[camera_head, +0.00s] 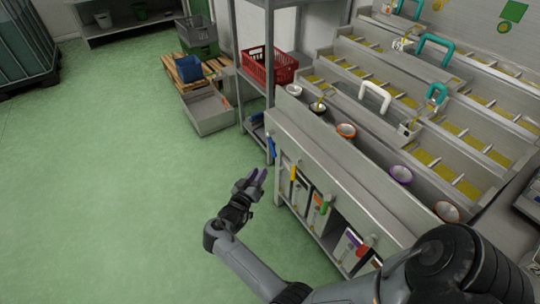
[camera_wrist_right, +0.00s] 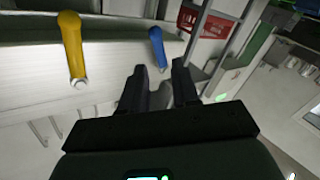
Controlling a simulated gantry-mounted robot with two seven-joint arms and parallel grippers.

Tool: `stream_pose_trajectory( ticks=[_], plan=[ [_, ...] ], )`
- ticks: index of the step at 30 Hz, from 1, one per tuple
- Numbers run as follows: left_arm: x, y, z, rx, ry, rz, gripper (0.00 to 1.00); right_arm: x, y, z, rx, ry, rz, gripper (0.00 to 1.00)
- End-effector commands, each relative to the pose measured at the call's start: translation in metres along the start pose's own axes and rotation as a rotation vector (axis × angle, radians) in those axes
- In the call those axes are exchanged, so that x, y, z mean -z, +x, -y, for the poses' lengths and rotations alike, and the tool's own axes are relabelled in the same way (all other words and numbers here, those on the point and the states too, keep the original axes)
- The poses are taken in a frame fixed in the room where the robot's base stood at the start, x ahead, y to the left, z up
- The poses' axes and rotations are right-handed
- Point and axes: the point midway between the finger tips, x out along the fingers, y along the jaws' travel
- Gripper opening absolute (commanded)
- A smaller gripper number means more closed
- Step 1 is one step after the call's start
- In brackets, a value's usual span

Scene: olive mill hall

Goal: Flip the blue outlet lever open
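The blue outlet lever (camera_head: 271,147) hangs down, slightly tilted, at the far end of the front face of the steel trough bench (camera_head: 345,178). It also shows in the right wrist view (camera_wrist_right: 157,46), ahead of the fingertips. My right gripper (camera_head: 257,177) is open and empty, in front of the bench and nearer the camera than the lever. In the right wrist view my right gripper (camera_wrist_right: 158,70) has its two dark fingers apart, with the lever's lower end lined up between the tips. I see no contact. My left gripper is not in view.
A yellow lever (camera_head: 293,173) hangs beside the blue one and shows in the wrist view (camera_wrist_right: 72,48). Green (camera_head: 326,204) and red (camera_head: 363,248) levers follow along the bench. A shelf rack with a red crate (camera_head: 268,66) stands behind. The green floor at left is clear.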

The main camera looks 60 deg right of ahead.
Motion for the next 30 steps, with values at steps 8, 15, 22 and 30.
stream_pose_trajectory(
  ticks=[8, 15, 22, 30],
  plan=[
    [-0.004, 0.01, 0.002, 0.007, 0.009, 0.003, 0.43, 0.001, 0.019, -0.001, -0.029, -0.021, -0.011, 0.3],
    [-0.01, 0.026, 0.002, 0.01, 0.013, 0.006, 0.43, 0.0, 0.058, -0.002, -0.029, -0.019, -0.011, 0.3],
    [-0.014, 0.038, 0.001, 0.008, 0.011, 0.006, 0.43, 0.002, 0.089, -0.003, -0.027, -0.02, -0.011, 0.3],
    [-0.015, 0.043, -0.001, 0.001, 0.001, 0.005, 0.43, 0.004, 0.103, -0.003, -0.024, -0.02, -0.011, 0.3]
  ],
)
